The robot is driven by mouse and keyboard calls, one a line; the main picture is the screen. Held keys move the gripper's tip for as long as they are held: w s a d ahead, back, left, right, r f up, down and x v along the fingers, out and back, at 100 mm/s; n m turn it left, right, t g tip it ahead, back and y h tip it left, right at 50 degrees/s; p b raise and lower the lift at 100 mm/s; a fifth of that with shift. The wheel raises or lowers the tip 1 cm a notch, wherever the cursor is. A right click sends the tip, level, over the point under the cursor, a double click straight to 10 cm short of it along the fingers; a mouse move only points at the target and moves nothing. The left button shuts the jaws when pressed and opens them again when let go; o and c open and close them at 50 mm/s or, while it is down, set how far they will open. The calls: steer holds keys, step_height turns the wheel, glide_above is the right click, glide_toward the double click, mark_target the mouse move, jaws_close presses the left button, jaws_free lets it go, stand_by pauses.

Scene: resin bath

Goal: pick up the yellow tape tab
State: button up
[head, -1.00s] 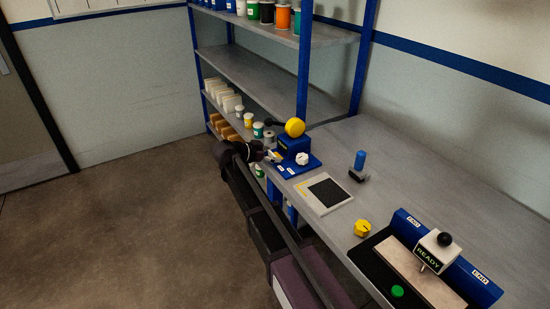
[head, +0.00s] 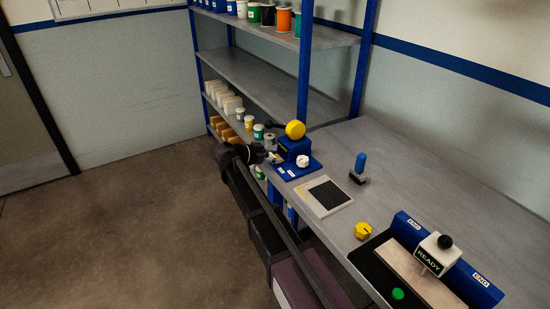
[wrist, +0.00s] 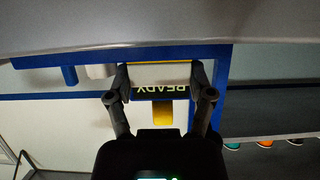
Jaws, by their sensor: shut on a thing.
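In the head view my gripper (head: 269,156) is at the front of the blue dispenser (head: 294,150), and the tab there is too small to make out clearly. The dispenser has a yellow wheel (head: 295,129) on top. An upside-down READY label (wrist: 161,87) shows behind the fingertips in the wrist view.
A white knob (head: 303,161) is beside the dispenser. A dark pad in a pale frame (head: 328,194), a blue-handled tool (head: 361,163) and a yellow knob (head: 363,230) are on the grey bench (head: 420,190). A shelf of jars (head: 262,77) stands behind. Open floor lies left.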

step_height(320, 180, up, 4)
steer(key=p, duration=0.3)
steer(key=shift+f+p, duration=0.25)
steer(key=shift+p, duration=0.1)
steer(key=s+d+r+p, duration=0.1)
steer(key=s+d, duration=0.3)
steer(key=s, duration=1.1)
steer(key=shift+s+r, duration=0.2)
steer(key=shift+s, duration=0.05)
